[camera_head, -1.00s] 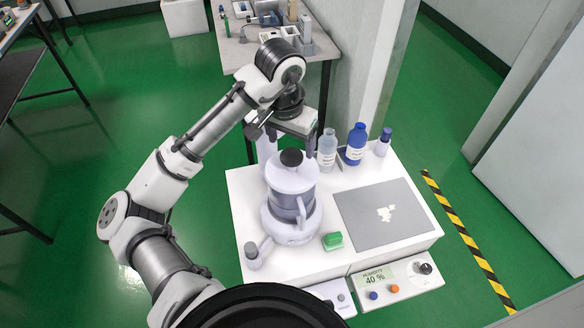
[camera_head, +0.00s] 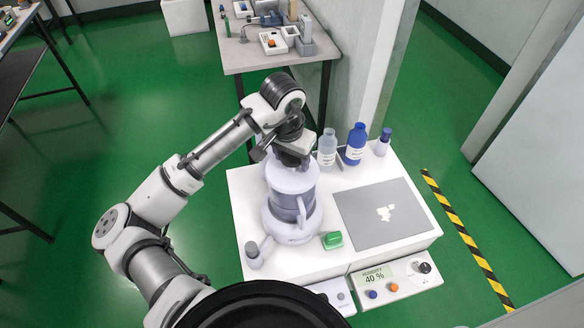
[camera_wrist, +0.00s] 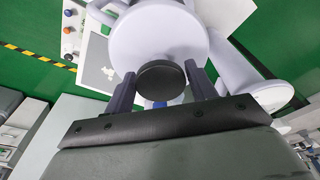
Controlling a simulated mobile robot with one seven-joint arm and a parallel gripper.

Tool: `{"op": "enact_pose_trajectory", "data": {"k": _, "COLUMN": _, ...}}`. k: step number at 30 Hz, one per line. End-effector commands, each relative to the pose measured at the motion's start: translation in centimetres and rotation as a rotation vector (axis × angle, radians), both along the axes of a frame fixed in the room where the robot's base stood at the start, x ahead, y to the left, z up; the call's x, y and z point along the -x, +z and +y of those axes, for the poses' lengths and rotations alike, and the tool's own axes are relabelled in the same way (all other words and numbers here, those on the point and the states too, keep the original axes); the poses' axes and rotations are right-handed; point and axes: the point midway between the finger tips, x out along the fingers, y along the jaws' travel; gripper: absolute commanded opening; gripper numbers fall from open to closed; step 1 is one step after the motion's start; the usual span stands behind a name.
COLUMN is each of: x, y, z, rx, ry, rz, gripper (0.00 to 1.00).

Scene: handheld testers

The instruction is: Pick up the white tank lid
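The white tank lid (camera_head: 293,183) sits on top of the tank (camera_head: 289,206) of the humidifier-like device on the white table. It also shows in the wrist view (camera_wrist: 150,38) as a pale disc with a round black knob (camera_wrist: 162,82). My gripper (camera_head: 291,163) is directly over the lid and hides the knob in the head view. In the wrist view my gripper (camera_wrist: 160,69) is open, with one dark finger on each side of the knob. A gap shows between the knob and the fingers. I cannot tell whether the fingertips touch the lid.
A clear bottle (camera_head: 327,149), a blue bottle (camera_head: 355,144) and a smaller bottle (camera_head: 382,142) stand behind. A grey-capped container (camera_head: 253,256) and a green block (camera_head: 332,240) are near the tank. A grey mat (camera_head: 370,225) with pale pieces lies right. A humidity panel (camera_head: 397,282) sits at the front.

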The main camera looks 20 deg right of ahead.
Motion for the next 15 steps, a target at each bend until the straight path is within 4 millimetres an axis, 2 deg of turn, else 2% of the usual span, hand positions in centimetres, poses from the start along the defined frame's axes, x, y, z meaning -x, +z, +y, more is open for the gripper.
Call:
{"op": "enact_pose_trajectory", "data": {"k": 1, "x": -0.01, "y": 0.01, "z": 0.01, "rx": 0.0, "ry": 0.0, "rz": 0.0, "gripper": 0.49}}
{"op": "enact_pose_trajectory", "data": {"k": 6, "x": 0.0, "y": 0.03, "z": 0.01, "rx": 0.0, "ry": 0.0, "rz": 0.0, "gripper": 0.27}}
{"op": "enact_pose_trajectory", "data": {"k": 15, "x": -0.02, "y": 0.24, "z": 0.0, "rx": 0.0, "ry": 0.0, "rz": -0.001, "gripper": 0.26}}
